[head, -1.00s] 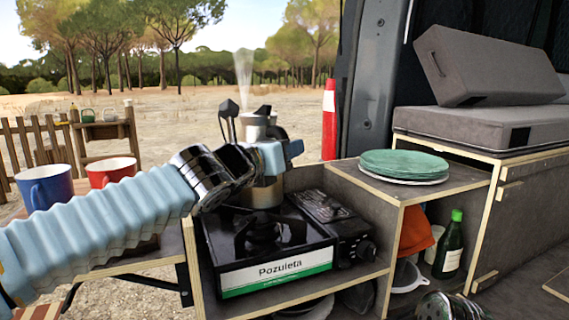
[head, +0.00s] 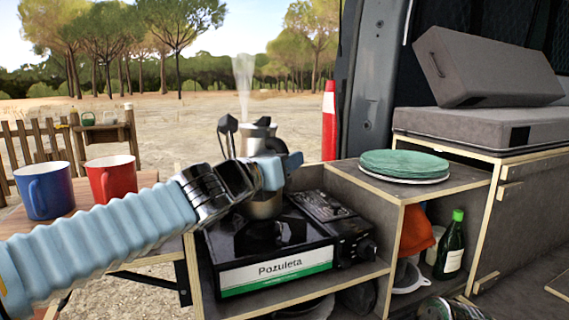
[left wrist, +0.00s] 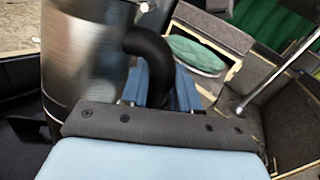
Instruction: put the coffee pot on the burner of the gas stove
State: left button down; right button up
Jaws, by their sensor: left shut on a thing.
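The metal coffee pot (head: 264,208) is upright over the back part of the gas stove (head: 275,272). My left gripper (head: 286,166) is shut on its black handle, and the arm hides the pot's middle. In the left wrist view the steel body of the pot (left wrist: 85,55) fills the upper left, with the curved handle (left wrist: 150,55) between my fingers. The black burner (head: 256,236) is partly hidden by my arm and lies in front of the pot's base. I cannot tell whether the base touches the stove. My right gripper is not in view.
A blue mug (head: 44,192) and a red mug (head: 111,179) stand on the side table at left. Green plates (head: 404,163) lie on the cabinet right of the stove. A green bottle (head: 450,246) stands in the shelf below. The cabinet walls enclose the stove.

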pick_arm(q)
jog(key=shift+w+f, duration=0.1)
jog(key=shift+f, duration=0.45)
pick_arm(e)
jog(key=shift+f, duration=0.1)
pick_arm(q)
jog(key=c, duration=0.8)
grip_release()
jog(key=shift+w+f, duration=0.1)
jog(key=shift+c, duration=0.2)
jog(key=shift+r, duration=0.2)
